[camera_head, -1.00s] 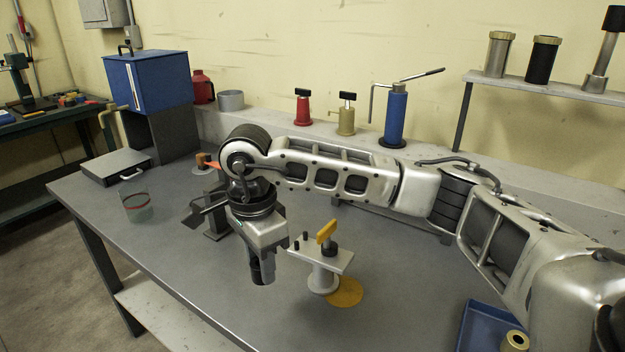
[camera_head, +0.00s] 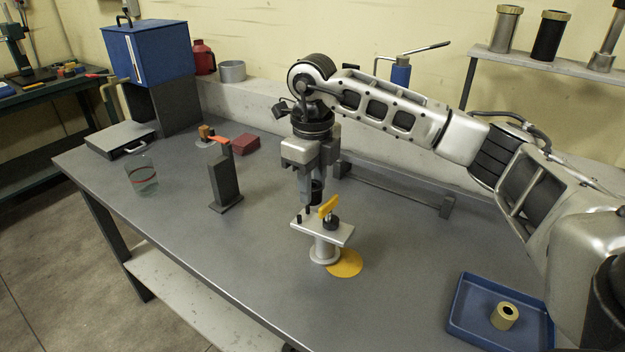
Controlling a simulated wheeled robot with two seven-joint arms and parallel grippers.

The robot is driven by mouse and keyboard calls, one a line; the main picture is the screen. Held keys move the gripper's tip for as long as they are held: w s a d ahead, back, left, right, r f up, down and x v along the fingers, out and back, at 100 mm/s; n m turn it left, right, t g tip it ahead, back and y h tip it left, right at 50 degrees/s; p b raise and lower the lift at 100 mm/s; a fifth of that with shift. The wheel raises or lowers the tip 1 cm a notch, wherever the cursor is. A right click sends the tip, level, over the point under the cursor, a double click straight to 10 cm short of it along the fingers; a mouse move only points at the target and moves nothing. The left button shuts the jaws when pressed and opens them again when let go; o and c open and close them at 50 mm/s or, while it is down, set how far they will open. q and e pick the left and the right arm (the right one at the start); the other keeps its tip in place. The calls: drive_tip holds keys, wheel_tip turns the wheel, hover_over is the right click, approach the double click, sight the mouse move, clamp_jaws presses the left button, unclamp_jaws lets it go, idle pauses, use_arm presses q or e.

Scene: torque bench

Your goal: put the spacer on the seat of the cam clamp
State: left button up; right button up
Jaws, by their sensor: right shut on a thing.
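The cam clamp (camera_head: 340,236) stands on the bench. It has a pale flat plate on a round pedestal, a yellow lever and small dark pins at the plate's left end. My right gripper (camera_head: 311,188) points down just above and behind that end of the plate. It is shut on a short dark cylinder, which I take for the spacer (camera_head: 317,195). The spacer is partly hidden by the fingers, and I cannot tell whether it touches the clamp. My left gripper is out of view.
A yellow disc (camera_head: 346,264) lies beside the clamp's foot. A blue tray (camera_head: 470,322) with a brass ring (camera_head: 504,316) is at front right. A dark upright block (camera_head: 224,185) and a glass (camera_head: 142,178) stand left. The front middle of the bench is clear.

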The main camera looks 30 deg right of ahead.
sight(313, 204)
drive_tip(key=shift+f, duration=0.55)
drive_tip(key=shift+f+b, duration=1.2)
drive_tip(key=shift+f, duration=0.4)
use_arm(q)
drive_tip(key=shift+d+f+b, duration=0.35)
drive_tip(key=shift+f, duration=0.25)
use_arm(e)
drive_tip(key=shift+f, duration=0.35)
drive_tip(key=o, duration=1.2)
drive_tip(key=shift+o, duration=0.2)
